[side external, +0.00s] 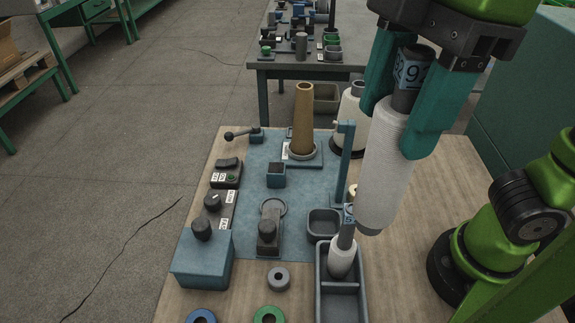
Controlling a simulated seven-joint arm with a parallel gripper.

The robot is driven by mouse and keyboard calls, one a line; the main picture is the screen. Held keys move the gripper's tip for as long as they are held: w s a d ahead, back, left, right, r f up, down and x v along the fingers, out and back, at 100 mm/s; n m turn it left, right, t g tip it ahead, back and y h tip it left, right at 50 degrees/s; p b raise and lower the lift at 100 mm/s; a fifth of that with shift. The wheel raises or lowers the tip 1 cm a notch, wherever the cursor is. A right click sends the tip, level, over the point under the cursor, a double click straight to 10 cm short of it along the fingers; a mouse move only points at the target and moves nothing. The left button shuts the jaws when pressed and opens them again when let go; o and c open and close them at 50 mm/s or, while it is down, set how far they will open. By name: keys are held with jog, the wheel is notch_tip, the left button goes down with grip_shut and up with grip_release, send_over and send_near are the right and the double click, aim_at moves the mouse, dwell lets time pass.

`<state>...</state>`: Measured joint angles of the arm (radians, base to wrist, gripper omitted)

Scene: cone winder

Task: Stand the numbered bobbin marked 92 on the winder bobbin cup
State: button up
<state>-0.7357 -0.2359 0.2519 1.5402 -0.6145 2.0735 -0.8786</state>
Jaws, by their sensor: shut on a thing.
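My gripper (392,125) is shut on a bobbin (384,175) wound with pale thread. The bobbin hangs roughly upright, slightly tilted, above the right part of the bench. Its dark top carries a blue label on which a 9 shows; the other digit is partly hidden by a finger. The winder's blue base plate (247,185) lies to the left, with a small square blue cup (276,175) and a round grey dish (273,207) on it. I cannot tell for sure which is the bobbin cup. The held bobbin is apart from both.
A blue post (345,165) stands just left of the held bobbin. A second bobbin (342,260) with a blue label stands in a grey tray (325,300). A tan cone (304,120) stands at the back. Switches and a blue box (203,260) line the left.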

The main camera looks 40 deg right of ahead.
jog(key=w+d+m, duration=0.4)
jog(key=w+d, duration=0.7)
jog(key=w, duration=0.3)
notch_tip(320, 180, down, 21)
jog(key=shift+a+t, duration=0.25)
jog(key=shift+t, duration=0.05)
jog(key=shift+f, duration=0.3)
dwell(0.6)
jog(key=shift+f, duration=1.5)
jog(key=shift+f, duration=0.55)
